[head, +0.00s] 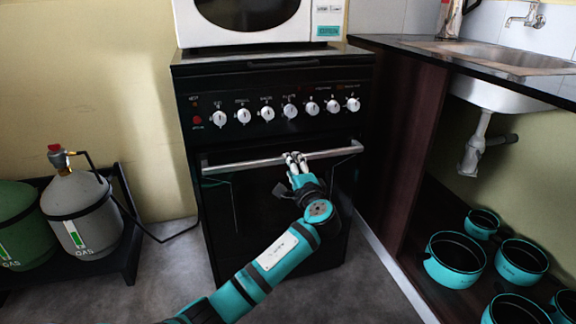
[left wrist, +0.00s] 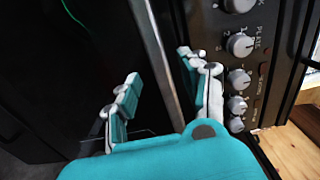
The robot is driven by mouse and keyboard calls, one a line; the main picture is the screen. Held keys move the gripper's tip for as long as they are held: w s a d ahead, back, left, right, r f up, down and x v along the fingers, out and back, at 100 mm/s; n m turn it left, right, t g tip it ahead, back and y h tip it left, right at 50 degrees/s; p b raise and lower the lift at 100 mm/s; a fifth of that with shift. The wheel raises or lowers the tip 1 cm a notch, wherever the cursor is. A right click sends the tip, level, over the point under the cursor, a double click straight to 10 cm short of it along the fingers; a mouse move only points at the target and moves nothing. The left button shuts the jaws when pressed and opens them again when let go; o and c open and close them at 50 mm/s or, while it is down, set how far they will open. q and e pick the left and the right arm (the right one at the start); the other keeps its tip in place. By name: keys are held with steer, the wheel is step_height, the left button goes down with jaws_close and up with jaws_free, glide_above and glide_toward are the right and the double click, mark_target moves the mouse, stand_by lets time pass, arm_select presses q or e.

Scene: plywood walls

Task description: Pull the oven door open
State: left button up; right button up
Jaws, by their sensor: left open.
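The black oven (head: 280,88) stands against the wall, and its door (head: 258,210) looks shut. A silver bar handle (head: 240,164) runs across the door's top. My left gripper (head: 295,160) is at the handle, right of its middle. In the left wrist view the handle (left wrist: 158,55) passes between the two open fingers of the left gripper (left wrist: 160,95), one on each side. The fingers look apart from the bar, though contact is hard to tell. My right gripper is not in view.
A row of white knobs (head: 267,113) sits just above the handle. A microwave (head: 255,35) stands on top. Gas cylinders (head: 80,212) are at the left. A counter with a sink (head: 495,55) and teal pots (head: 453,260) are at the right. Some floor is clear before the oven.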

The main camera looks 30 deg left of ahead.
arm_select(q)
steer(key=b+x, duration=0.1)
steer(key=x, duration=0.4)
jaws_close()
steer(key=shift+d+f, duration=0.1)
stand_by(0.4)
